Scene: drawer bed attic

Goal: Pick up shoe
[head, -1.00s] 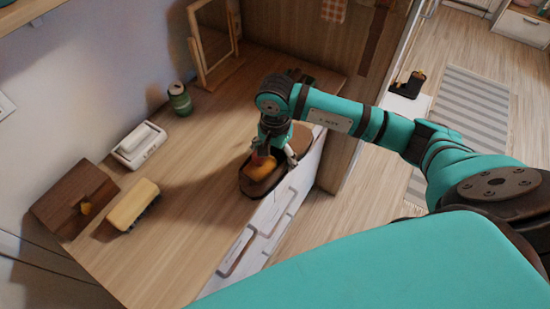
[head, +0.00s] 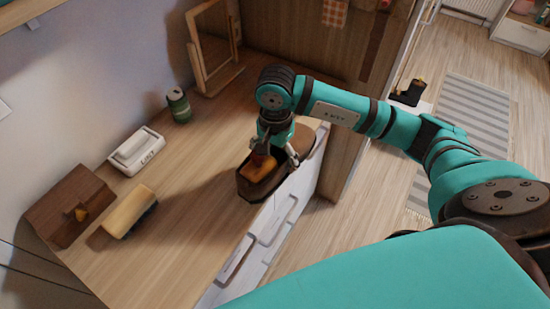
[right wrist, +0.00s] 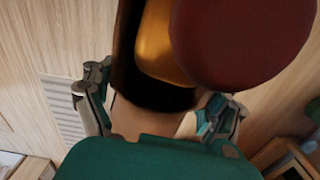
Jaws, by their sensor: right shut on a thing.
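A brown shoe (head: 258,190) with an orange inside is at the right edge of the wooden desktop in the head view. My right gripper (head: 279,160) comes down on it from above and is shut on it, with a finger at each side. In the right wrist view the shoe's dark opening and orange inside (right wrist: 160,45) show between the two fingers (right wrist: 160,110). A dark red rounded part (right wrist: 240,40) covers much of the top there. Whether the shoe touches the desktop is hard to tell. My left gripper is not in view.
On the desktop (head: 190,185) are a brush (head: 128,210), a white dish (head: 136,152), a green can (head: 178,105), a brown wooden box (head: 70,205) and a standing mirror (head: 212,55).

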